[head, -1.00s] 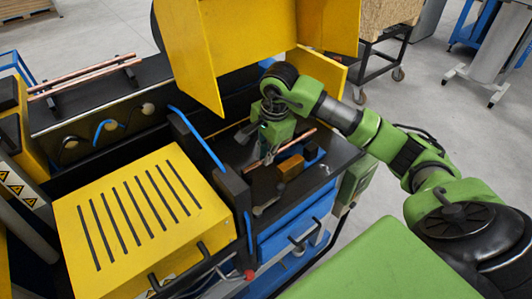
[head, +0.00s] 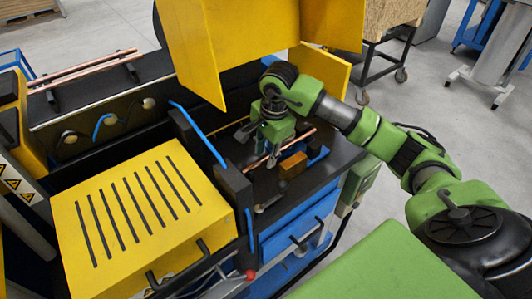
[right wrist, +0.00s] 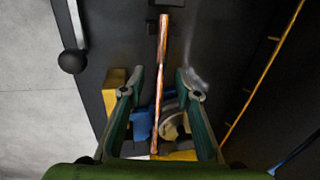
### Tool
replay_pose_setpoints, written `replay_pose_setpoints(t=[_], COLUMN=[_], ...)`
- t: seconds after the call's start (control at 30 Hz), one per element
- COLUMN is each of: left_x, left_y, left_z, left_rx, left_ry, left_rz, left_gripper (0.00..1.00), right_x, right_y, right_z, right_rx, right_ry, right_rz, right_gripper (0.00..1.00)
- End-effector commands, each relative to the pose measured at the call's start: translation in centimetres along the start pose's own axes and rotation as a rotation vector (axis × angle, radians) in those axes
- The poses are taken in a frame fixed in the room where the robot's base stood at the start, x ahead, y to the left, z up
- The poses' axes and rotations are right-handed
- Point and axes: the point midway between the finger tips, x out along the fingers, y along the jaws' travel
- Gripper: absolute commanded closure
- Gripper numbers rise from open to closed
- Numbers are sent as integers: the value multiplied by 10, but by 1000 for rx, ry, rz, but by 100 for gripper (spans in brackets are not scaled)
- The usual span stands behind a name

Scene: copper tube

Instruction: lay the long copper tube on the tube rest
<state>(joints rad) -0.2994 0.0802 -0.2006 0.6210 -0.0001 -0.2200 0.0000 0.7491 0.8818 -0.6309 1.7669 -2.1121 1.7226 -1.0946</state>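A copper tube (head: 304,137) lies over the black machine deck, slanting past my right gripper; its far end shows in the head view. In the right wrist view the tube (right wrist: 162,50) runs lengthwise between the fingers. My right gripper (head: 258,146) is above the deck with its fingers pointing down. In the right wrist view the gripper (right wrist: 161,93) is open, one finger each side of the tube, with gaps on both sides. Other copper tubes (head: 92,67) lie on dark supports at the back left; I cannot tell whether these are the tube rest. My left gripper is out of view.
A brass-coloured block (head: 293,166) stands close to the gripper and tube. A yellow slotted cover (head: 140,210) and a black upright (head: 236,190) stand left of it. Raised yellow guards (head: 190,50) hang behind.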

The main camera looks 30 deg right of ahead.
Motion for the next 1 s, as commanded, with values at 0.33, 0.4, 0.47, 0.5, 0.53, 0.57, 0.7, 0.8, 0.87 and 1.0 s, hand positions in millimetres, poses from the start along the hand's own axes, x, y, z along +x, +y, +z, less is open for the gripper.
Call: replay_pose_setpoints(t=[0.33,0.4,0.47,0.5,0.53,0.57,0.7,0.8,0.87,1.0], left_x=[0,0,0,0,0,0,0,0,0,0], left_y=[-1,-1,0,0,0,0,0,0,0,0], left_z=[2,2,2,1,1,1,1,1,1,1], left_rx=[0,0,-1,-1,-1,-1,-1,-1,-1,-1], left_ry=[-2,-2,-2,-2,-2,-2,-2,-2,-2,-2], left_rz=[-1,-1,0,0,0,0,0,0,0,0], left_gripper=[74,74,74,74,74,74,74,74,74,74], right_x=[-28,-43,-57,-65,-72,-78,-102,-113,-117,-120], right_y=[-2,-2,-2,-1,-2,-2,-1,-1,-1,0], right_z=[0,0,0,-1,0,0,0,0,0,0], right_rx=[-1,0,-1,-1,-1,-1,0,0,1,0], right_ry=[1,1,1,2,0,1,1,1,1,0], right_rz=[-5,-6,-6,-5,-5,-5,-4,-2,-1,1], right_gripper=[70,70,70,70,70,70,70,70,70,70])
